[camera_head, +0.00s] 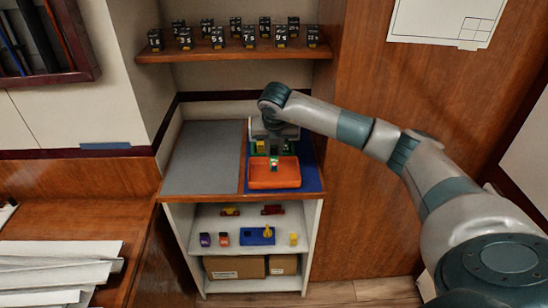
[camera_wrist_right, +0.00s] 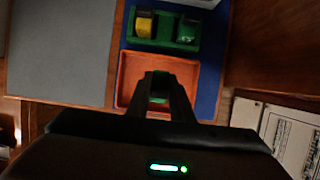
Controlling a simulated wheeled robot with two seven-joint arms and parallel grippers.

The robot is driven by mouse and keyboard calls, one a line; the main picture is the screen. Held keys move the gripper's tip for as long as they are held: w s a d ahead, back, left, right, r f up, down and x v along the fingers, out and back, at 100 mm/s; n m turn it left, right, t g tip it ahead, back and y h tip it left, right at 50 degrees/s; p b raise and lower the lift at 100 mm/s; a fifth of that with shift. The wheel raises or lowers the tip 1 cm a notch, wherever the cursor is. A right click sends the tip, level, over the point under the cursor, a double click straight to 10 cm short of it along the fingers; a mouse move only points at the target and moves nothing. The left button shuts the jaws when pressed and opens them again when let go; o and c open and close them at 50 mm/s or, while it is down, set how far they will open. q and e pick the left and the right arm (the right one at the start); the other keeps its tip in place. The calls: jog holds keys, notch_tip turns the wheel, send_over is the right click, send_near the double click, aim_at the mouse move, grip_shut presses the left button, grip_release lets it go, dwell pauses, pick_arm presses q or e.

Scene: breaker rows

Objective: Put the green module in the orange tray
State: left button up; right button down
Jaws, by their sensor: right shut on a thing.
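The orange tray (camera_head: 275,183) sits on the blue mat on the counter; it also shows in the right wrist view (camera_wrist_right: 188,68). My right gripper (camera_wrist_right: 160,86) is shut on the green module (camera_wrist_right: 160,99), which shows between its fingers over the tray. In the head view the right gripper (camera_head: 274,159) points down above the tray with the small green module (camera_head: 274,168) at its tips. I cannot tell whether the module touches the tray floor. The fingers hide part of the module. My left gripper is not in view.
A green holder (camera_wrist_right: 162,42) with a yellow module (camera_wrist_right: 145,23) and a dark one (camera_wrist_right: 188,28) stands behind the tray. A grey mat (camera_head: 205,160) at left is clear. A shelf (camera_head: 235,54) above carries several dark blocks. Lower shelves hold small coloured items.

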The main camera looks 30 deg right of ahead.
aim_at(274, 154)
jog(key=shift+f+p, duration=0.7)
jog(key=shift+f, duration=1.1)
jog(key=shift+f, duration=0.15)
jog(key=c, duration=1.6)
grip_release()
jog(key=shift+o, duration=0.2)
